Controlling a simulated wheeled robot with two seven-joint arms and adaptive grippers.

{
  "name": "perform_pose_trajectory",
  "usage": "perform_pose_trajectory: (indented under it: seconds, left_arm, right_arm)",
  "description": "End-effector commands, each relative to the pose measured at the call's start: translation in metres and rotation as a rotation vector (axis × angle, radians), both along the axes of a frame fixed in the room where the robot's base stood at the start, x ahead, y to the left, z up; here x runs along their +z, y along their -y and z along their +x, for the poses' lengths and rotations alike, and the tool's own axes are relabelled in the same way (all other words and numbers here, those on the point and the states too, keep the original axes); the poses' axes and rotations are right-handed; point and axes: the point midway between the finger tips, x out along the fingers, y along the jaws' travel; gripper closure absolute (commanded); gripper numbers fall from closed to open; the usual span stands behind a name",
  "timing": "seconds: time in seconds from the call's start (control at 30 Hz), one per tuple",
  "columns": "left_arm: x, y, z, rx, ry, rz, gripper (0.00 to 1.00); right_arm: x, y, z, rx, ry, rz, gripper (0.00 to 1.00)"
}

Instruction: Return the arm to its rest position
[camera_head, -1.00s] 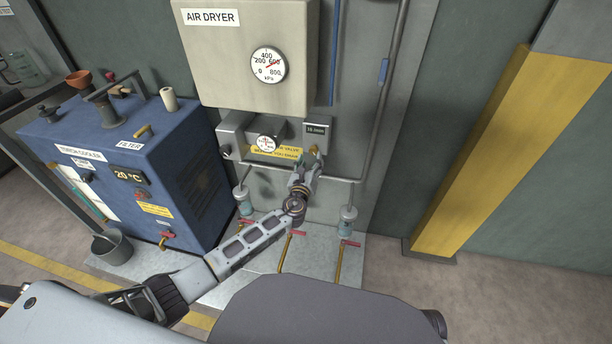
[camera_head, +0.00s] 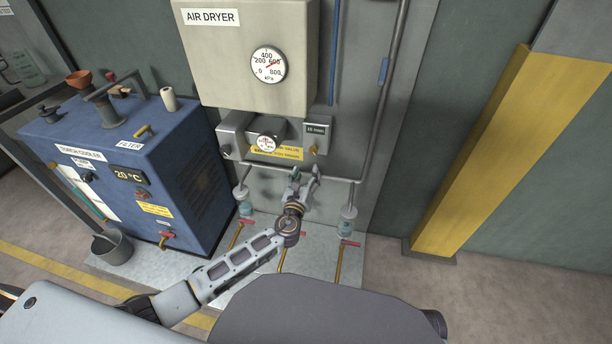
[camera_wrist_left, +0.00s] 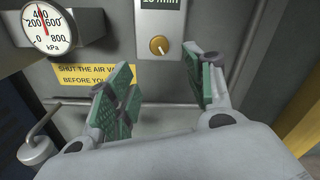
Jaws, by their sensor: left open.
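My left arm (camera_head: 240,266) comes in from the lower left of the head view, toward the air dryer panel. My left gripper (camera_head: 305,175) is open and empty, below and in front of the flow knob (camera_head: 314,149). In the left wrist view the green-padded fingers (camera_wrist_left: 166,82) stand wide apart with nothing between them. The brass knob (camera_wrist_left: 159,45) shows beyond the fingers, under a small display, and is not touched. My right gripper is not in either view.
The air dryer box (camera_head: 225,60) hangs above, with a gauge (camera_head: 268,65). A lower gauge (camera_wrist_left: 48,28) and a yellow label (camera_wrist_left: 75,76) sit beside the knob. Pipes with red-handled valves (camera_head: 350,243) stand below. The blue torch cooler (camera_head: 185,175) is left; a yellow post (camera_head: 500,150) is right.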

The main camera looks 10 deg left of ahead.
Motion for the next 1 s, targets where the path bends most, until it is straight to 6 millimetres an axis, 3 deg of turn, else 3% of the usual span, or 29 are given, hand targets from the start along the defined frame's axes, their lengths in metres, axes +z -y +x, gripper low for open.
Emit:
perform_pose_trajectory:
  seconds: [0.57, 0.77, 1.0]
  left_arm:
    - [0.000, 0.000, 0.000, 0.000, 0.000, -0.049, 0.47]
    - [0.000, -0.008, 0.000, 0.038, 0.006, -0.188, 0.47]
    - [-0.011, -0.031, -0.003, 0.154, -0.018, -0.491, 0.47]
  right_arm:
    - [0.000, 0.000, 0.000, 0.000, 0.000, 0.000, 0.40]
    - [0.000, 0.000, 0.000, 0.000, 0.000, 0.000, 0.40]
    - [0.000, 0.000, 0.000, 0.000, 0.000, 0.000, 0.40]
